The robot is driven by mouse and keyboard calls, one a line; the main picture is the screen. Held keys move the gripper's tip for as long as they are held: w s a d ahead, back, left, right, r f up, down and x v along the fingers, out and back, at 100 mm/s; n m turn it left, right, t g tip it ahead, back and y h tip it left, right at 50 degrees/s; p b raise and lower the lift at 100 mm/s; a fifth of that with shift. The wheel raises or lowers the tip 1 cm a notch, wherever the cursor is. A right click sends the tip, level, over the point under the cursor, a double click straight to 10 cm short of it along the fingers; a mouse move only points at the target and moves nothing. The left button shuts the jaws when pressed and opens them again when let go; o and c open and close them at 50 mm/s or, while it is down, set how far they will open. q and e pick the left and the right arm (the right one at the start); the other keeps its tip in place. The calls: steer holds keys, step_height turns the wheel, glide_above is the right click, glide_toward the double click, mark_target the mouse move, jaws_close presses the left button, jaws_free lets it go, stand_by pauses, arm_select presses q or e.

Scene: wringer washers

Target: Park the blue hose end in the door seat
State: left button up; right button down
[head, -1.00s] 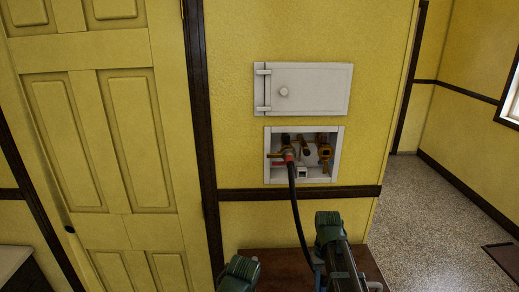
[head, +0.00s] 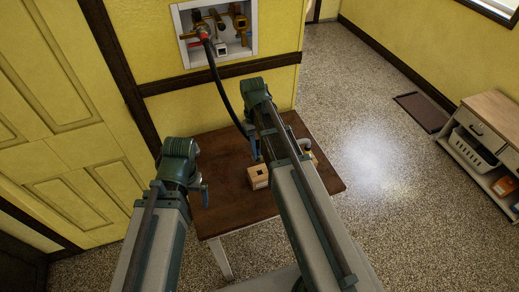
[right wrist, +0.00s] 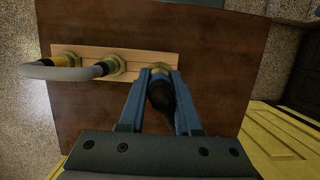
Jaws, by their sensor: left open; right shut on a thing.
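My right gripper (right wrist: 155,95) is shut on a dark hose end (right wrist: 162,93) in the right wrist view; the fingers hide much of its collar. Its tip is over or in a brass ring at one end of a pale wooden strip (right wrist: 90,53); I cannot tell which. In the head view, a black hose (head: 219,82) runs from a red collar (head: 203,31) in the wall box down to my right gripper, largely hidden behind my arm. My left gripper (head: 204,194) is open and empty above the table's left side. I cannot identify the door seat for certain.
The strip stands on a brown table (head: 226,150), with a grey hose loop (right wrist: 62,72) between two brass fittings. A light wooden block (head: 257,177) shows at my right arm's side. The white wall box (head: 184,49) holds brass valves.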

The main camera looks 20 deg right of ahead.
mark_target(260, 162)
arm_select(q)
steer(key=shift+f+b, duration=2.75)
steer(key=shift+f, duration=0.15)
arm_select(e)
steer(key=shift+f, duration=2.9)
arm_select(q)
steer(key=shift+f+b, duration=1.8)
arm_select(e)
steer(key=shift+f, duration=1.8)
arm_select(q)
steer(key=shift+f, duration=0.15)
arm_select(e)
steer(key=shift+s+f, duration=0.1)
steer(key=c, duration=0.7)
jaws_free()
steer(key=shift+c, duration=0.6)
steer(key=shift+o, duration=0.6)
